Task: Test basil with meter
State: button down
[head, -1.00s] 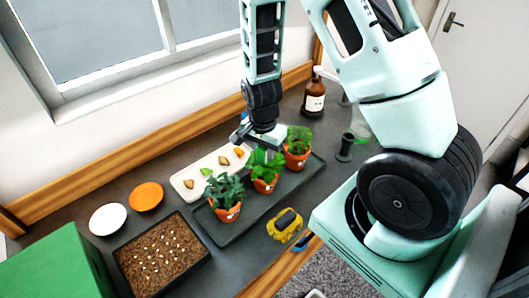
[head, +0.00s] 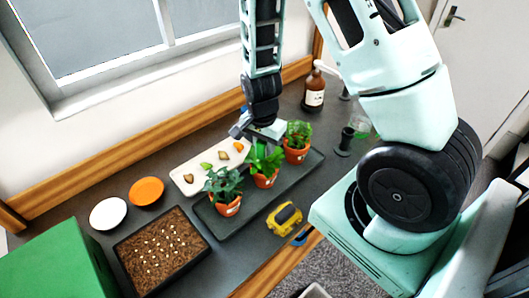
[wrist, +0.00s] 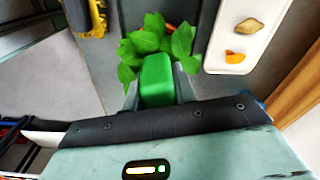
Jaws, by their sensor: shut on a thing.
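Three potted plants in orange pots stand in a row on a dark tray (head: 232,227). The middle one (head: 266,162), with broad bright green leaves, looks like the basil; pot labels are too small to read. My gripper (head: 262,140) is right above and behind this plant, pointing down. In the wrist view my gripper (wrist: 158,98) is shut on a green block-shaped thing, which looks like the meter (wrist: 157,78). The leaves (wrist: 160,42) are just beyond it. The meter's lower end is hidden, so I cannot tell whether it touches the soil.
The left plant (head: 223,183) and right plant (head: 298,134) stand close on either side. A white tray (head: 181,180) with leaf pieces lies behind. A yellow-black object (head: 285,217) is near the front edge.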

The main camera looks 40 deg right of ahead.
dwell(0.7)
jog(key=c, duration=1.1)
grip_release()
jog(key=shift+o, duration=0.2)
notch_tip(320, 180, up, 17)
jog(key=a, duration=0.1)
jog(key=shift+s+r, duration=0.15)
jog(key=shift+r, duration=0.05)
jog(key=s+a+f+n+b, duration=0.2)
jog(key=s+a+n, duration=0.6)
jog(key=a+n, duration=0.2)
jog(key=s+a+f+n+y+b, duration=0.1)
jog(key=s+a+n+b, duration=0.2)
jog(key=s+a+n, duration=0.6)
jog(key=a+n, duration=0.2)
jog(key=n, duration=0.1)
jog(key=shift+s+a+f, duration=0.25)
jog(key=shift+a+f, duration=0.05)
jog(key=shift+f, duration=0.1)
